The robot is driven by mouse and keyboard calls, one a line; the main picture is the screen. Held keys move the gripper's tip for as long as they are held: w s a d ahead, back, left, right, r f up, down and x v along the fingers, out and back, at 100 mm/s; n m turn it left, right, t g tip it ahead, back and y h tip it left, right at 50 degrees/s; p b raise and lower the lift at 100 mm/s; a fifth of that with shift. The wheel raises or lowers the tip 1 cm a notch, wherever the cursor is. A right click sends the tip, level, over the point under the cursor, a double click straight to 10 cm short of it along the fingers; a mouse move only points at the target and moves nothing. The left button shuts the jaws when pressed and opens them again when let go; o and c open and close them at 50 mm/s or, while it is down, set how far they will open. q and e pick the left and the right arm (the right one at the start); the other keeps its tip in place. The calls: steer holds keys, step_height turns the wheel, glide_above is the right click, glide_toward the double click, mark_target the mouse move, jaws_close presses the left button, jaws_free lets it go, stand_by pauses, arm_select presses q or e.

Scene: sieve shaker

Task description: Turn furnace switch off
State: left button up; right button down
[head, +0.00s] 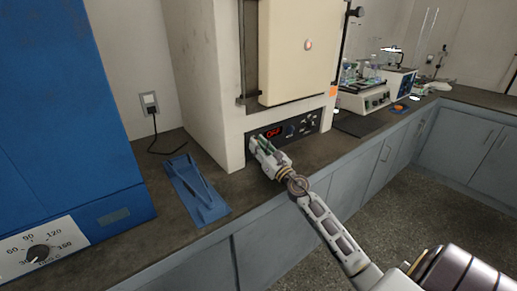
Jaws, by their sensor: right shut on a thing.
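The furnace (228,115) is the tall cream-white cabinet in the middle of the head view. Its dark control panel (312,120) runs along its lower front, with a lit red display (273,132) and several small knobs and buttons. The display's red characters look like "OFF", but they are small. My right gripper (258,147) is at the left end of this panel, just below and left of the display. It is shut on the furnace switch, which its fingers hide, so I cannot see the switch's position. My left gripper is out of view.
A blue tool or stand (197,192) lies on the dark countertop (172,210) left of the furnace. A large blue cabinet with a dial (38,252) fills the left. A shaker (362,98) and other equipment stand on the counter to the right.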

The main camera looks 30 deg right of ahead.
steer(key=shift+d+r, duration=0.1)
steer(key=shift+r, duration=0.1)
steer(key=c, duration=1.5)
jaws_free()
steer(key=shift+o, duration=1.3)
steer(key=shift+f, duration=0.15)
steer(key=shift+s+f, duration=0.1)
steer(key=shift+v, duration=1.65)
steer(key=shift+s+d, duration=0.2)
steer(key=shift+s, duration=2.65)
steer(key=shift+s+d, duration=0.15)
steer(key=shift+s, duration=2.7)
